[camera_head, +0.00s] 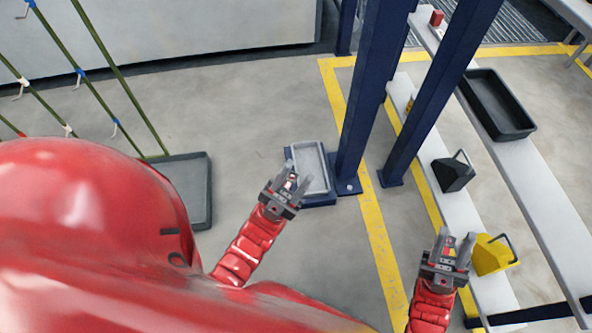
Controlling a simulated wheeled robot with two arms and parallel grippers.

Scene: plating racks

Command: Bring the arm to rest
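My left gripper (294,175) is at the end of a red arm near the middle of the view. Its two grey fingers are spread apart with nothing seen between them, and it overlaps the near-left edge of a grey tray (313,166) in the picture. I cannot tell whether it touches the tray. My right gripper (454,242) is at the lower right, also with its fingers apart and no held object visible. It appears just left of a yellow container (491,255); contact cannot be told. My red body covers the lower left.
Blue posts (372,90) stand right of centre. A white shelf (531,180) bears a black tray (496,104). A black container (453,172) sits on a lower shelf. A rack with green rods (117,75) and a dark tray (199,205) are at the left. Grey floor lies between.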

